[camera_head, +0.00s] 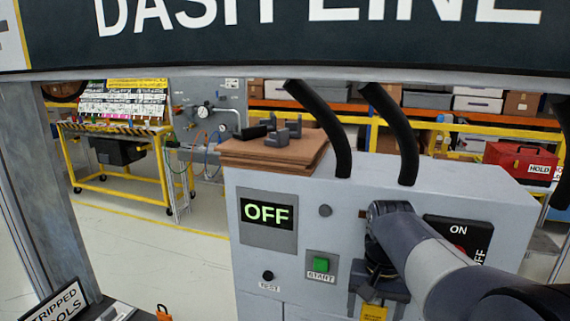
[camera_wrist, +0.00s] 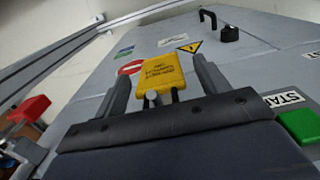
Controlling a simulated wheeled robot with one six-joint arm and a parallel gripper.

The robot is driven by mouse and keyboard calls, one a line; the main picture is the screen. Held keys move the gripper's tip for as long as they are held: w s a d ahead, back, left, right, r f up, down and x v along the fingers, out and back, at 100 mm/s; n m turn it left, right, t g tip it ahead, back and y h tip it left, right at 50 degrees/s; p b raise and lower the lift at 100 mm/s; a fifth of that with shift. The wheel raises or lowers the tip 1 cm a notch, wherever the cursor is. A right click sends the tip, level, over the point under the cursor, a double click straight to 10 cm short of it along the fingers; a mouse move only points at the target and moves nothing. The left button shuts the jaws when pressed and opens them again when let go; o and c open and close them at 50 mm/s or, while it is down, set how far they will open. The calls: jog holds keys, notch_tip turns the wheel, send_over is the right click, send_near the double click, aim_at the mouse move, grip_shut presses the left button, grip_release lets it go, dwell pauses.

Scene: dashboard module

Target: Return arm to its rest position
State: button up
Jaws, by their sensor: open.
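My arm (camera_head: 430,250) reaches in from the lower right of the head view, and my gripper (camera_head: 378,285) points down in front of the grey dashboard cabinet (camera_head: 300,205). In the wrist view the two fingers of my gripper (camera_wrist: 164,70) stand apart. A yellow tag (camera_wrist: 160,72) with printed text shows between them; I cannot tell whether they touch it. The tag (camera_head: 373,313) also shows just below my gripper in the head view. The display (camera_head: 266,212) reads OFF. My arm partly hides the ON/OFF switch panel (camera_head: 458,232).
A green START button (camera_head: 321,264) and a black TEST knob (camera_head: 267,276) are left of my gripper. Black hoses (camera_head: 400,135) rise behind my arm. A brown board (camera_head: 270,152) with dark parts lies on the cabinet. A DASH LINE sign (camera_head: 240,40) spans the top.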

jog(key=shift+s+a+r, duration=0.2)
jog(key=shift+s+r, duration=0.3)
jog(key=shift+s, duration=0.05)
jog(key=shift+w, duration=0.1)
